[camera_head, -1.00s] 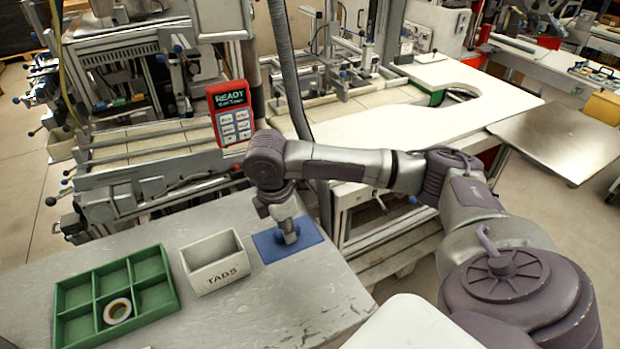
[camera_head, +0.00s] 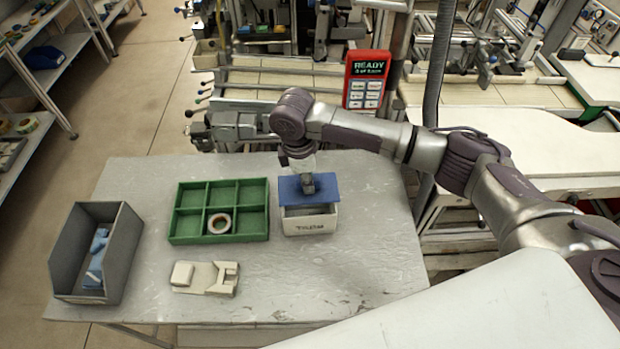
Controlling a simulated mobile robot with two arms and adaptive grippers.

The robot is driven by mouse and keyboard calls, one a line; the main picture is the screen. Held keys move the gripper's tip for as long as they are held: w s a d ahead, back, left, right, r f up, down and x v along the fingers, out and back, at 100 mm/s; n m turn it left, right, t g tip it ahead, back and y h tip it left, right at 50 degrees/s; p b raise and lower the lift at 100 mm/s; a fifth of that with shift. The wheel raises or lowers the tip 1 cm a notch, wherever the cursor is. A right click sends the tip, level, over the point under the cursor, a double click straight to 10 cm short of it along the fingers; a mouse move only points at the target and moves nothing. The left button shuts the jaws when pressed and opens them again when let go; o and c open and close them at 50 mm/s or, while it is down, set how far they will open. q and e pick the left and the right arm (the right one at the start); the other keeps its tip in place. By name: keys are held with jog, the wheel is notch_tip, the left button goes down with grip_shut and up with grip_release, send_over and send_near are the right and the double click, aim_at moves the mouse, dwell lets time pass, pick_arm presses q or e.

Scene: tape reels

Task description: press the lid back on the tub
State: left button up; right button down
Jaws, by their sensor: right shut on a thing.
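The white tub (camera_head: 310,226) stands on the grey table, right of the green tray, with dark lettering on its front that is hard to read. The flat blue lid (camera_head: 326,187) is over the back part of the tub. The tub's front part shows open below the lid's near edge. My right gripper (camera_head: 308,188) points down and is shut on the lid near its middle. I cannot tell whether the lid touches the rim. My left gripper is not in view.
A green divided tray (camera_head: 219,239) with a tape reel (camera_head: 219,223) in it stands beside the tub. A grey bin (camera_head: 124,252) with blue pieces is at the left. A cream tape dispenser (camera_head: 205,278) lies in front. The table's front right is clear. A red panel (camera_head: 367,80) stands behind.

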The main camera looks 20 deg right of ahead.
aim_at(308, 195)
notch_tip(308, 195, down, 4)
jog(key=b, duration=0.3)
jog(key=shift+r, duration=0.25)
jog(key=shift+f, duration=0.15)
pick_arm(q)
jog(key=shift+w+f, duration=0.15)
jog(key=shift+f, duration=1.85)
pick_arm(e)
jog(key=shift+f, duration=0.65)
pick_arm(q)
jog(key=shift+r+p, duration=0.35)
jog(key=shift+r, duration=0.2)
pick_arm(e)
jog(key=shift+r, duration=0.1)
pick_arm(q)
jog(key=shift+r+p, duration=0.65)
pick_arm(e)
jog(key=shift+f, duration=0.5)
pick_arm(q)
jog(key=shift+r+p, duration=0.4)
pick_arm(e)
jog(key=c, duration=0.5)
grip_release()
